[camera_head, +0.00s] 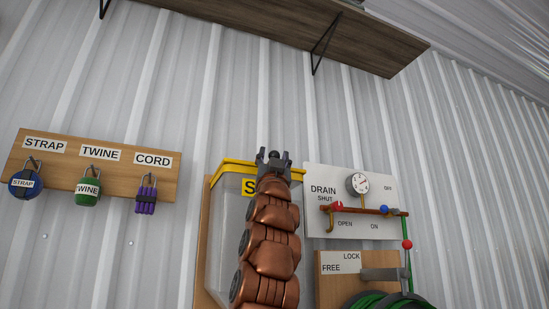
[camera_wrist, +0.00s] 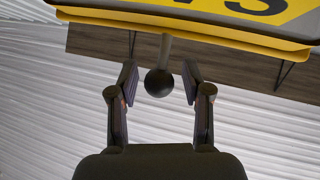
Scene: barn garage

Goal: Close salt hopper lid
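The salt hopper (camera_head: 226,220) is a clear-sided bin on a wooden backboard, with a yellow rim (camera_head: 236,163) along its top. A yellow label beginning with S (camera_head: 248,187) shows on it, mostly hidden by my arm. My gripper (camera_head: 273,156) is up at the rim, in front of the hopper. In the wrist view, a yellow-edged panel (camera_wrist: 200,29) with black letters fills the top, and a dark ball knob (camera_wrist: 159,83) on a short stem stands out from it. My gripper (camera_wrist: 159,78) is open, one finger either side of the knob with gaps. The lid's angle is unclear.
Right of the hopper is a drain panel (camera_head: 327,172) with a gauge, pipe and valves, above a lock board (camera_head: 333,285) and green hose (camera_head: 390,301). At left, a wooden board (camera_head: 122,175) carries strap, twine and cord. A shelf (camera_head: 290,32) is above.

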